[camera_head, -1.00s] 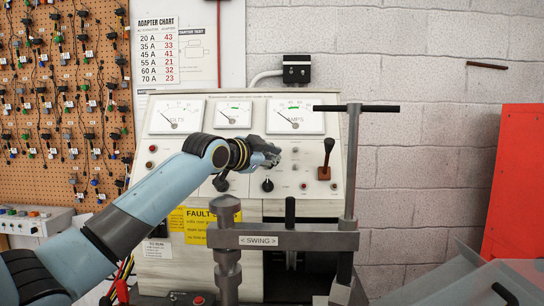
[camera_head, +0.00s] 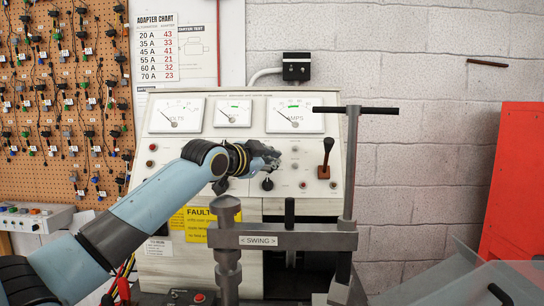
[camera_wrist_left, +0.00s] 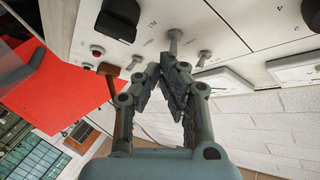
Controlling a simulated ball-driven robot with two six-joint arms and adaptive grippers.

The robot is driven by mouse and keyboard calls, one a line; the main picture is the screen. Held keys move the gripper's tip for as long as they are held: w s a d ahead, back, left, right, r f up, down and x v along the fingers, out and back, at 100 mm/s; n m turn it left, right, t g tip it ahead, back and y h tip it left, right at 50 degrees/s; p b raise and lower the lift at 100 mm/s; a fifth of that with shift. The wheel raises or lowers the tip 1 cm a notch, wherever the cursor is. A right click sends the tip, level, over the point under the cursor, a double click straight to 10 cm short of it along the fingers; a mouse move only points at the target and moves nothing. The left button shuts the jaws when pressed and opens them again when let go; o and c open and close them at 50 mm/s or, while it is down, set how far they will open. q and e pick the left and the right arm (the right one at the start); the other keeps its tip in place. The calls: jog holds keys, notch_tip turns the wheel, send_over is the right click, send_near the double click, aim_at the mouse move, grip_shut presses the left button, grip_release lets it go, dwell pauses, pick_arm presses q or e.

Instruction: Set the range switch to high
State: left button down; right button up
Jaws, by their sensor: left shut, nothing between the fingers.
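The tester's sloped white panel (camera_head: 230,145) stands ahead, with meters along its top. My left gripper (camera_head: 275,158) is in front of the panel below the meters, shut and empty. In the wrist view its fingertips (camera_wrist_left: 172,60) meet close to small metal toggle levers (camera_wrist_left: 175,38), (camera_wrist_left: 203,57); I cannot tell whether they touch. A black knob (camera_head: 267,184) sits just below the gripper, and it seems to show in the wrist view too (camera_wrist_left: 118,18). I cannot read which control is the range switch or its setting. My right gripper is not in view.
A lever on a brown base (camera_head: 324,172) stands right of the gripper on the panel. A dark clamp with a SWING bar (camera_head: 310,241) and a T-handle (camera_head: 355,109) rises in front. A red cabinet (camera_head: 515,190) is at right. An adapter pegboard (camera_head: 65,100) hangs at left.

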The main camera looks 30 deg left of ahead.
pick_arm(q)
jog(key=shift+f, duration=0.15)
jog(key=shift+s+a, duration=0.15)
jog(key=shift+s, duration=0.3)
jog(key=s+r, duration=0.2)
jog(key=s, duration=0.9)
jog(key=shift+d, duration=0.2)
